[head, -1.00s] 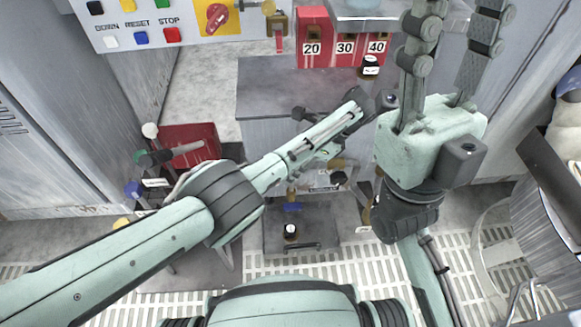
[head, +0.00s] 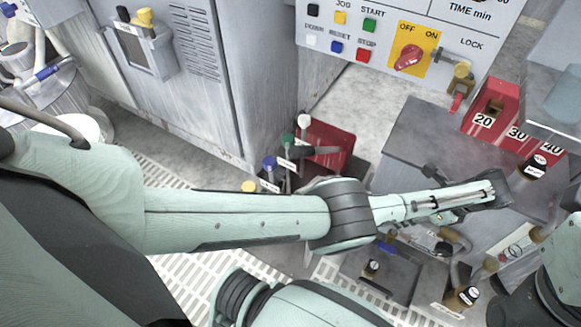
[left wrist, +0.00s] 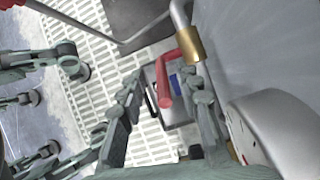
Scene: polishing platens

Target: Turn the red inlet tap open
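The red tap lever (left wrist: 164,84) shows in the left wrist view, below a brass fitting (left wrist: 194,48) on a grey pipe. My left gripper (left wrist: 163,84) is open, with one dark finger on each side of the lever in the picture. I cannot tell whether either finger touches it.
A control panel (head: 385,75) with coloured buttons and a red OFF/ON switch stands at the back. Red numbered slots (head: 508,130) are at right. A red box (head: 328,146) and coloured-knob levers stand beside the bench (head: 420,140). A rounded silver body (left wrist: 275,125) lies close to the left gripper.

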